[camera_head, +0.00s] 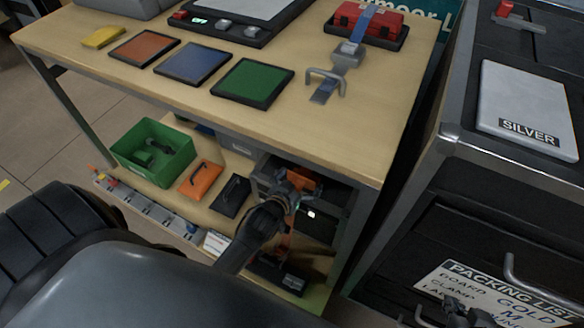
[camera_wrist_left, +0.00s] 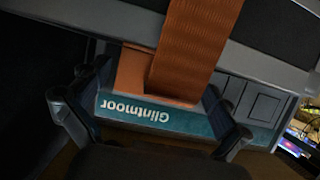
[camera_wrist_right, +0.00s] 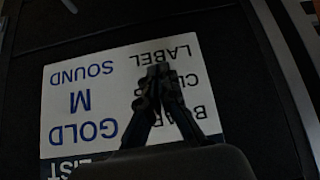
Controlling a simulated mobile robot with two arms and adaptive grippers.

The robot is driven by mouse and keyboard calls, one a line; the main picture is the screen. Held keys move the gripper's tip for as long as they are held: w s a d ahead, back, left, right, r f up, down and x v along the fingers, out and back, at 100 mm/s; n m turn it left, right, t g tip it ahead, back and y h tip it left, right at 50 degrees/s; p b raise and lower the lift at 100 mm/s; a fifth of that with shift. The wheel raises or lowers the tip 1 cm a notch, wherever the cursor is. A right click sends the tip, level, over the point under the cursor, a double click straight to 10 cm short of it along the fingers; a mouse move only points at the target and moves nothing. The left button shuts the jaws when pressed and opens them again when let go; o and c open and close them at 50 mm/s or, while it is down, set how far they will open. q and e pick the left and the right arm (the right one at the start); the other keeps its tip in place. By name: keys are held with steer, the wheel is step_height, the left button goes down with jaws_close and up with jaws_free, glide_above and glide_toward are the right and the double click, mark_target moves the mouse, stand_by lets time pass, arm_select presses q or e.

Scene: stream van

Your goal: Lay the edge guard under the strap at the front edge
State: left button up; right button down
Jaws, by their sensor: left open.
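In the left wrist view, a wide orange strap (camera_wrist_left: 192,45) runs down over the front edge of a dark unit (camera_wrist_left: 265,45). A flat, plain orange piece (camera_wrist_left: 131,72), which looks like the edge guard, shows behind the strap and sticks out to its left. Its full shape is hidden by the strap. My left gripper (camera_wrist_left: 150,118) is open, its fingers on either side of the orange piece and a teal "Glintmoor" label (camera_wrist_left: 150,113). In the head view it (camera_head: 289,192) is at the low shelf bay. My right gripper (camera_wrist_right: 159,72) is shut and empty before a packing list (camera_wrist_right: 75,85).
The tabletop (camera_head: 210,120) above the bay holds mats and a red case (camera_head: 362,20). A green bin (camera_head: 153,151), an orange pouch (camera_head: 201,180) and a black pouch (camera_head: 231,195) are on the lower shelf. A dark cabinet (camera_head: 450,170) stands close on the right.

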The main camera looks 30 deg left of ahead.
mark_target(301, 180)
arm_select(q)
steer(key=p+v, duration=0.1)
steer(key=v, duration=0.4)
steer(key=shift+s+r+p, duration=0.15)
steer(key=shift+p, duration=0.25)
steer(key=s+d+r+m+g, duration=0.1)
steer(key=s+r+g, duration=0.1)
steer(key=s, duration=0.4)
steer(key=s+d+r+g+p, duration=0.1)
steer(key=s+d+r+g, duration=0.1)
steer(key=s, duration=0.5)
steer(key=s+d+r+m+g+h, duration=0.1)
steer(key=s+r+g, duration=0.3)
steer(key=s+g, duration=0.2)
steer(key=shift+s+d+m, duration=0.15)
steer(key=shift+s+m, duration=0.15)
steer(key=shift+s, duration=0.3)
arm_select(e)
steer(key=s+d+g+h, duration=0.1)
steer(key=s+g, duration=0.3)
steer(key=s, duration=0.4)
steer(key=shift+d+f, duration=0.3)
steer(key=shift+d, duration=0.45)
arm_select(q)
steer(key=shift+p, duration=0.3)
arm_select(e)
steer(key=shift+w, duration=0.15)
